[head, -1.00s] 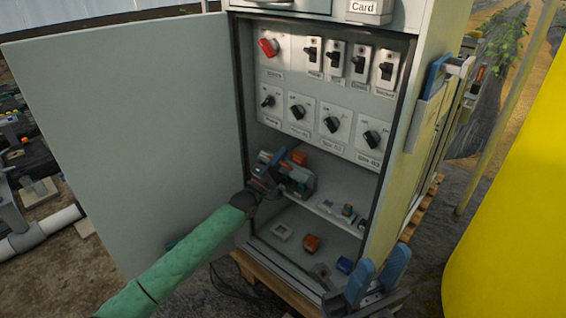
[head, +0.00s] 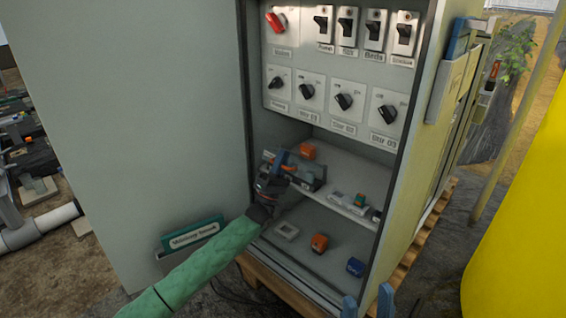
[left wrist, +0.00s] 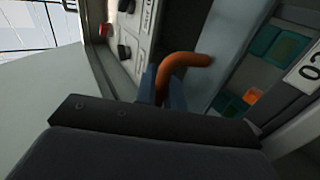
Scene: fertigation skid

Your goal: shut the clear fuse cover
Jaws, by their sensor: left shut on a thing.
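My left gripper (head: 278,176) reaches into the open cabinet at the shelf. In the left wrist view its blue fingers are shut on a bent orange handle (left wrist: 186,62). The handle ends against a grey, see-through-looking panel (left wrist: 232,45), which seems to be the clear fuse cover. Teal blocks (left wrist: 264,44) and a small orange one (left wrist: 252,96) show beside it. In the head view the gripper hides most of the cover, and I cannot tell how far it stands open. My right gripper (head: 367,307) shows only its two blue fingertips, apart and empty, at the bottom edge.
The cabinet door (head: 130,130) stands wide open at left. A switch panel (head: 335,75) is above the shelf. An orange block (head: 307,151) lies at the shelf's back; another orange block (head: 320,243) and a blue one (head: 355,267) lie on the cabinet floor. A yellow tank (head: 525,220) stands right.

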